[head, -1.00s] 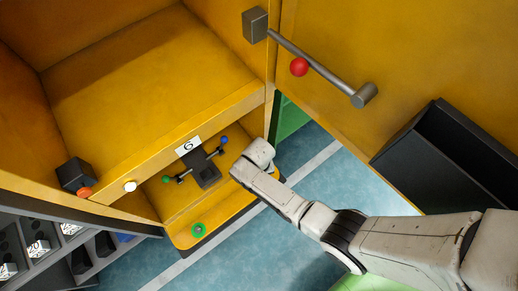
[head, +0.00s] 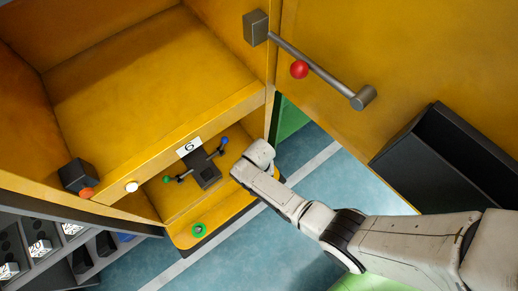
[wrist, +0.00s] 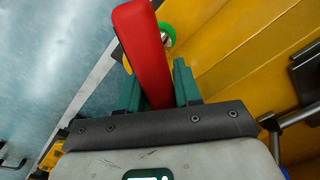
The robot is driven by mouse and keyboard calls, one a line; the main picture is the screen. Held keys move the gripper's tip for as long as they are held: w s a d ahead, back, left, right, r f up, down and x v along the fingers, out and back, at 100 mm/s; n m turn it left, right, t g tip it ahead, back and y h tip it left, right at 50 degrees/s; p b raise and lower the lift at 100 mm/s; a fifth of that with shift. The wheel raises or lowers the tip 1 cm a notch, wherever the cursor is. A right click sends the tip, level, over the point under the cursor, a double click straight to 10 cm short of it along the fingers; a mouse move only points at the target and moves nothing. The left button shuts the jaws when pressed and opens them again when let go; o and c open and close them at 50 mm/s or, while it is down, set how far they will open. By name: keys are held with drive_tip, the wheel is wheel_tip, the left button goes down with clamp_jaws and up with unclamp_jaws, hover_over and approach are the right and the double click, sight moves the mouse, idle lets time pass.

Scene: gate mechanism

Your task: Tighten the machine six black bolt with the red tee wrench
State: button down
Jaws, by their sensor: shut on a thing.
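The red tee wrench (wrist: 145,50) shows in the wrist view as a long red bar between the green fingers of my gripper (wrist: 157,82). The gripper is shut on it, and the bar reaches out past the fingertips. In the head view my fingers and the wrench are hidden behind my arm's end. The machine six panel carries a white "6" label (head: 189,147) on its yellow front. A green ring (head: 198,229) sits on the lower yellow ledge; it also shows just beyond the wrench in the wrist view (wrist: 167,34). I cannot make out the black bolt clearly.
A dark bracket (head: 205,174) with green and blue ball ends stands under the label. A yellow door (head: 400,70) with a grey bar and red ball (head: 299,69) is at upper right. A black bin (head: 440,160) hangs there. Blue floor (head: 340,180) lies below.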

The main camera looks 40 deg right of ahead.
drive_tip(key=shift+r, duration=0.25)
drive_tip(key=shift+r+p, duration=0.35)
drive_tip(key=shift+p, duration=0.1)
drive_tip(key=shift+r, duration=0.15)
wheel_tip(320, 180, up, 5)
drive_tip(key=p, duration=0.5)
drive_tip(key=shift+w, duration=0.1)
